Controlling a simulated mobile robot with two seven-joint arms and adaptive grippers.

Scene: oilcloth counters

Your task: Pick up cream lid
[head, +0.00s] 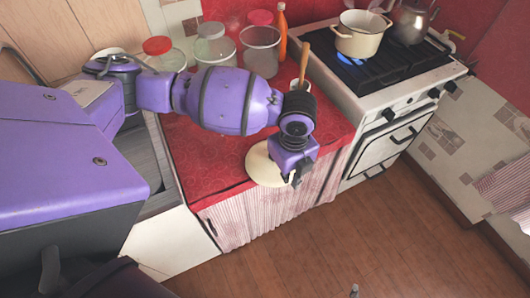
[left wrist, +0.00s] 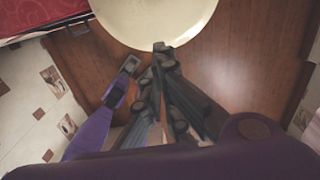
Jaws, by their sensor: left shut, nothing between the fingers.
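The cream lid (head: 261,167) is a round pale disc at the front edge of the red counter, partly hidden behind my left gripper. My left gripper (head: 293,182) is at the lid's right side, pointing down, with its fingers shut and nothing between them. In the left wrist view the lid (left wrist: 155,18) fills the top middle, with wooden floor seen around its near rim. The shut fingertips (left wrist: 163,50) overlap that rim in the picture; whether they touch it is unclear. A small grey tip at the head view's bottom edge may be my right gripper; its jaws cannot be read.
A wooden-handled utensil stands in a cup (head: 300,86) behind my arm. A cream pot (head: 361,35) sits over a blue flame on the stove (head: 375,75).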

